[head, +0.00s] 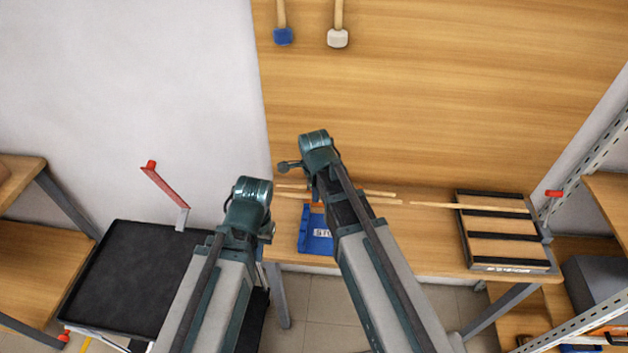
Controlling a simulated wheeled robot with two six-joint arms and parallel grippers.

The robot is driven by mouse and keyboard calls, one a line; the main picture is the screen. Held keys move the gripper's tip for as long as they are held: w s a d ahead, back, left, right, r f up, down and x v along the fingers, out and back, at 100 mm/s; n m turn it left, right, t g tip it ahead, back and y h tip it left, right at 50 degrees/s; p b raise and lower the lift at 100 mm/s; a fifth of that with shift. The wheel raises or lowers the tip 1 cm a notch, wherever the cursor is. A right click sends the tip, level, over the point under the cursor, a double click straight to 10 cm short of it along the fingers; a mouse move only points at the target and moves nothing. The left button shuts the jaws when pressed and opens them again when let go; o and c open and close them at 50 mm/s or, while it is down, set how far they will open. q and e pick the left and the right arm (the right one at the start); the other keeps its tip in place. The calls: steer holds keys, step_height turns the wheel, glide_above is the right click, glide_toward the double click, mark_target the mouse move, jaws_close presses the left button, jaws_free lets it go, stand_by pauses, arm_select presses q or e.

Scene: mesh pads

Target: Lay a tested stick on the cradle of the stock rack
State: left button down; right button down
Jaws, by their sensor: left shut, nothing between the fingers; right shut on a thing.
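A blue holder (316,242) with a white label, partly readable as "STO", sits on the bench left of centre, partly behind my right arm. Two thin wooden sticks pass behind my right gripper (317,184): an upper stick (376,193) and a lower stick (388,201). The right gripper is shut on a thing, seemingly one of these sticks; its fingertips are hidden. My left gripper (246,222) is shut and empty, left of the blue holder. A dark-framed rack (514,267) stands on the bench at right, its label unclear.
A black tray (135,275) with a red-tipped lever (165,187) stands at left. A blue-headed mallet (283,37) and a white-headed mallet (337,39) hang on the back board. Metal shelving (590,165) stands at right.

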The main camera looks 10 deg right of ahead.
steer(key=shift+w+d, duration=0.1)
steer(key=shift+d, duration=0.05)
steer(key=shift+f, duration=0.1)
steer(key=b, duration=0.8)
glide_above(316, 222)
steer(key=x, duration=0.2)
steer(key=s+x, duration=0.1)
steer(key=x, duration=0.4)
steer(key=shift+s+f, duration=0.3)
steer(key=shift+f, duration=0.05)
steer(key=c, duration=0.8)
jaws_free()
steer(key=shift+o, duration=0.2)
steer(key=shift+r, duration=0.1)
